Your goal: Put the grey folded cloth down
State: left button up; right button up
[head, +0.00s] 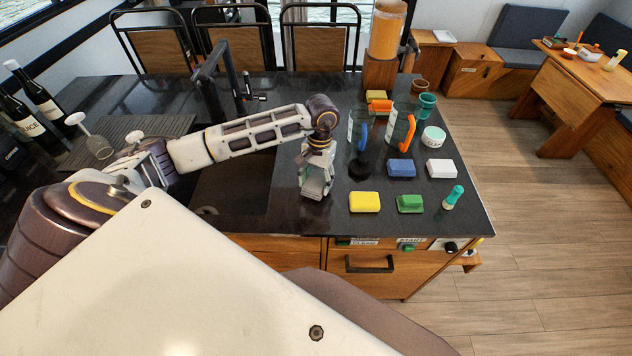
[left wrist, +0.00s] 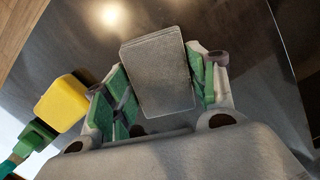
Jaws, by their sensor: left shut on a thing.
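The grey folded cloth (left wrist: 158,75) is a flat grey block in the left wrist view, between the green-padded fingers of my left gripper (left wrist: 160,88). The gripper is shut on it. In the head view my left gripper (head: 316,188) points down over the dark counter, left of the yellow sponge. The cloth is mostly hidden by the gripper there. I cannot tell whether the cloth touches the counter. My right gripper is not in view.
A yellow sponge (head: 364,202), a green block (head: 410,203), a blue block (head: 401,168) and a white block (head: 441,168) lie to the right. A teal-topped brush (head: 453,197) is near the right edge. Pitchers stand behind.

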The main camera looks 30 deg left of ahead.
pick_arm(q)
jog(key=shift+f, duration=0.75)
jog(key=shift+f, duration=0.15)
jog(key=o, duration=0.9)
jog(key=shift+r, duration=0.25)
